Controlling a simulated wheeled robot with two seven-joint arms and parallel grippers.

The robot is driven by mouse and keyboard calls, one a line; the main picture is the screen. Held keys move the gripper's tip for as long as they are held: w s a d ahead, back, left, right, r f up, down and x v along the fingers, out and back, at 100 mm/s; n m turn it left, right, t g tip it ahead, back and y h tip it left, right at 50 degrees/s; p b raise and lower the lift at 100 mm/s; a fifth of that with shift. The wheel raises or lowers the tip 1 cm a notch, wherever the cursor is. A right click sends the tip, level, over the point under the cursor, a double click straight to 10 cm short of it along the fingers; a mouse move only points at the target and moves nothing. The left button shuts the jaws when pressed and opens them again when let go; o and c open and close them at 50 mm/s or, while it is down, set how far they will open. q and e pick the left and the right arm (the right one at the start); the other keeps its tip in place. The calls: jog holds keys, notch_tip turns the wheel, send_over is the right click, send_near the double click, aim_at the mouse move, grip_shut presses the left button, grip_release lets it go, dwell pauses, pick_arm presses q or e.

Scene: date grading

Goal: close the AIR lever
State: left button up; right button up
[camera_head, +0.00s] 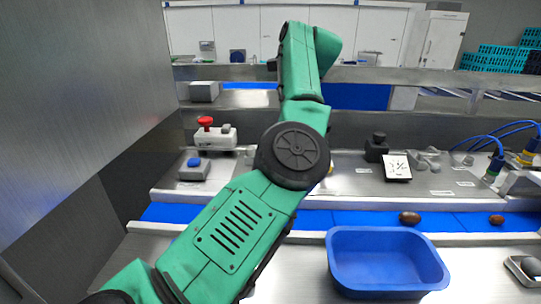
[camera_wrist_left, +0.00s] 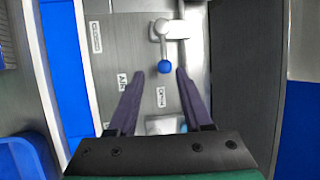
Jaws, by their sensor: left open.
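The AIR lever (camera_wrist_left: 161,40) is in the left wrist view, a pale metal handle on a grey panel with a blue ball knob (camera_wrist_left: 165,67) at its end. The handle points down the picture, toward a white label (camera_wrist_left: 160,97) that seems to read OPEN. A label (camera_wrist_left: 122,82) to its left seems to read AIR. My left gripper (camera_wrist_left: 159,73) is open, its dark fingers apart on either side of the knob in the picture; no contact shows. In the head view my green left arm reaches across the middle, and I cannot make out the lever or the fingers there. My right gripper is not in view.
In the head view a blue bin (camera_head: 388,283) stands in front of a blue belt (camera_head: 455,221) carrying brown dates (camera_head: 410,218). A red emergency button (camera_head: 206,121) and a blue button (camera_head: 194,162) are left of my arm. A metal wall (camera_head: 75,120) rises at the left.

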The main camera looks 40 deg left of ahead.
pick_arm(q)
jog(key=x, duration=0.5)
jog(key=w+x, duration=0.1)
jog(key=x, duration=0.2)
jog(key=shift+a, duration=0.3)
jog(key=shift+s+f, duration=0.1)
jog(key=shift+f, duration=0.15)
jog(key=shift+s+r, duration=0.1)
jog(key=shift+s, duration=0.1)
jog(key=shift+w, duration=0.1)
jog(key=c, duration=0.7)
grip_shut()
jog(key=shift+f, duration=0.2)
